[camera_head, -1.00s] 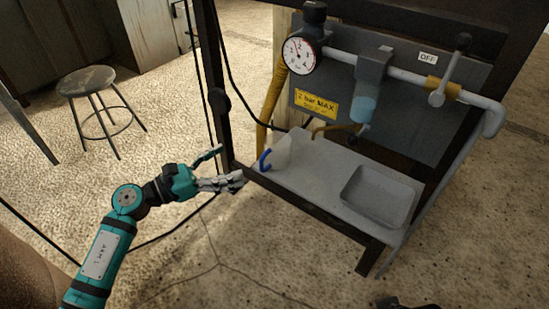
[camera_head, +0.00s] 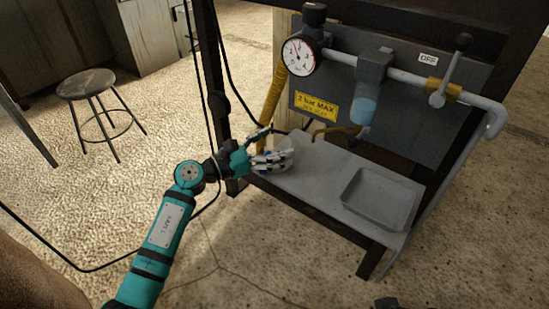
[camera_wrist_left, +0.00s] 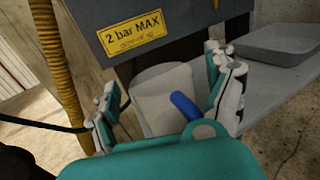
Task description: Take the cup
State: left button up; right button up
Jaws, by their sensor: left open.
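The cup is whitish with a blue handle. In the left wrist view the cup (camera_wrist_left: 152,90) stands on the grey shelf, between the two spread fingers of my left gripper (camera_wrist_left: 168,92). Its blue handle (camera_wrist_left: 185,106) points toward the gripper's palm. In the head view my left gripper (camera_head: 272,158) is at the left end of the shelf and hides much of the cup (camera_head: 288,145). The gripper is open; I cannot tell whether a finger touches the cup.
The grey shelf (camera_head: 316,174) carries a shallow grey tray (camera_head: 380,200) at its right. Above are a pressure gauge (camera_head: 298,56), a pipe and a blue-filled bowl (camera_head: 364,104). A yellow hose (camera_head: 271,105) and a dark post stand close to my left arm.

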pick_arm(q)
jog(key=c, duration=1.3)
